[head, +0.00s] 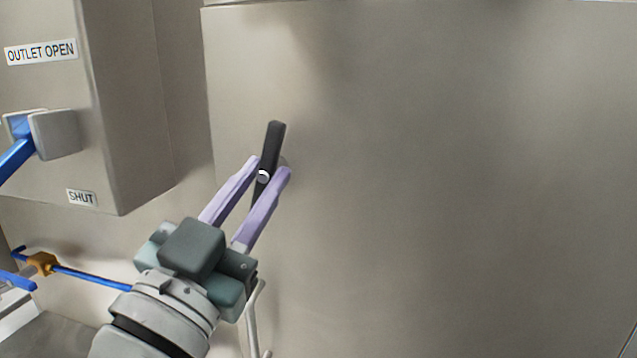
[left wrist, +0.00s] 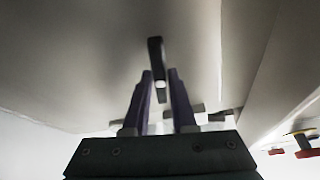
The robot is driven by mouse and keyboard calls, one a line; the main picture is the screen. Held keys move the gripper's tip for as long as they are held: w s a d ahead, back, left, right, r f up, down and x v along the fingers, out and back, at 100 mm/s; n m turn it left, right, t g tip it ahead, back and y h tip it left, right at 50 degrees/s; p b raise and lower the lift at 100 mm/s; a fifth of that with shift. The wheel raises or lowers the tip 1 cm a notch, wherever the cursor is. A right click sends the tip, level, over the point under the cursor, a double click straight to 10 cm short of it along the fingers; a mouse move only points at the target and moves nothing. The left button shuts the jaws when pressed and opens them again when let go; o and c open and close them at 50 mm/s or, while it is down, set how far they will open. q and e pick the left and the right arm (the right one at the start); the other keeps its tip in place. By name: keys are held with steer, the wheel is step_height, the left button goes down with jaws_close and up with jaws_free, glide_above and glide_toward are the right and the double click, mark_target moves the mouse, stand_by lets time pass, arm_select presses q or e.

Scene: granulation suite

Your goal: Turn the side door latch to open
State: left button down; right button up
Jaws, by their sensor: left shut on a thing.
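The side door (head: 430,180) is a large flat metal panel filling the right of the head view. Its latch (head: 274,140) is a black bar near the door's left edge, nearly upright with its top tilted slightly right. The latch also shows in the left wrist view (left wrist: 155,50). My left gripper (head: 270,168) has its two purple fingers on either side of the latch near its round light pivot, shut on it. The fingers partly hide the latch's lower part. My right gripper is in neither view.
At left a metal box carries an "OUTLET OPEN" label (head: 40,51), a "SHUT" label (head: 81,197) and a blue lever (head: 16,158). A blue rod with an orange fitting (head: 42,263) lies below. A bent metal handle (head: 252,325) stands beside my left wrist. The door's right side is clear.

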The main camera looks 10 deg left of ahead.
arm_select(q)
steer(key=shift+n+y, duration=1.2)
steer(key=shift+n, duration=1.3)
steer(key=c, duration=0.7)
jaws_free()
steer(key=v, duration=1)
steer(key=shift+d+f, duration=0.1)
steer(key=shift+w+p, duration=0.1)
steer(key=shift+p, duration=0.2)
